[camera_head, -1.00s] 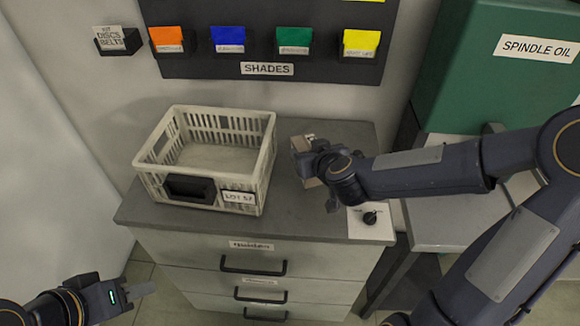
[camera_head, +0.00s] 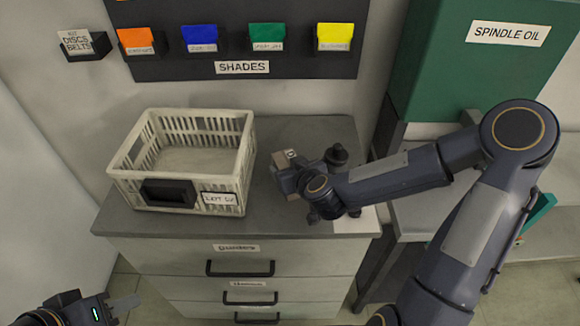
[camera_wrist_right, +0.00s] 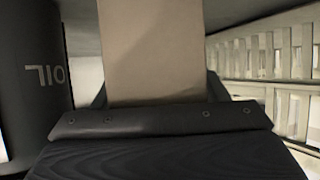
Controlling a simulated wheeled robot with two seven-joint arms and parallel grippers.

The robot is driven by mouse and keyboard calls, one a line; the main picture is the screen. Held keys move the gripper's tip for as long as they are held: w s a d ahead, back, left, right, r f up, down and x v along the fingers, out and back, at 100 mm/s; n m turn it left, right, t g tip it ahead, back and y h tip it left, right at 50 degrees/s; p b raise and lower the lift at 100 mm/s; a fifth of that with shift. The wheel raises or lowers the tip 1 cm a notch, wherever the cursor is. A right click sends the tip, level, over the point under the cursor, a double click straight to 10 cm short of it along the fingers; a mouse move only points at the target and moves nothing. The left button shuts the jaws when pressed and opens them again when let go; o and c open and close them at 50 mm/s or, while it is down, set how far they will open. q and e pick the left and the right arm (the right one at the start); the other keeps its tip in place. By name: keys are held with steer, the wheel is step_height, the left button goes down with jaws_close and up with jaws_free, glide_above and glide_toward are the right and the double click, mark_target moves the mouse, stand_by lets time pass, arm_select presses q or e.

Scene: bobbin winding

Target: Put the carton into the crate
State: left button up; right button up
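The carton (camera_head: 291,156) is a small brown box at the right part of the counter top, mostly hidden behind my right gripper (camera_head: 286,172). In the right wrist view the carton (camera_wrist_right: 155,50) fills the space between the right fingers, which sit against both its sides. I cannot tell whether it is clear of the counter. The crate (camera_head: 218,170) is a cream slatted box to the left of the carton, upright, and its inside looks empty. The crate's slats also show in the right wrist view (camera_wrist_right: 262,62). My left gripper (camera_head: 124,303) is low at the left, away from both; its opening is unclear.
A dark round object (camera_head: 337,154) stands just right of my right gripper. A dark container marked OIL (camera_wrist_right: 35,75) is close beside the carton in the wrist view. The grey counter (camera_head: 262,213) is clear between crate and carton. A shade rack (camera_head: 290,68) hangs behind.

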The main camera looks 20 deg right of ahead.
steer(key=shift+o, duration=1)
steer(key=shift+r, duration=0.2)
steer(key=shift+s+d+r, duration=0.1)
steer(key=shift+s+r, duration=0.05)
steer(key=shift+s, duration=0.15)
steer(key=s+d+r+m+g+y, duration=0.1)
steer(key=s+d+r+g, duration=0.1)
steer(key=s, duration=1.1)
steer(key=s+d+r+m+g+y+p, duration=0.1)
steer(key=s+r+g, duration=0.3)
steer(key=s, duration=1)
step_height(320, 180, up, 3)
steer(key=shift+s+d+f+m+g+y+p, duration=0.2)
steer(key=shift+d+m+g+y+p, duration=0.1)
steer(key=shift+d+m, duration=0.3)
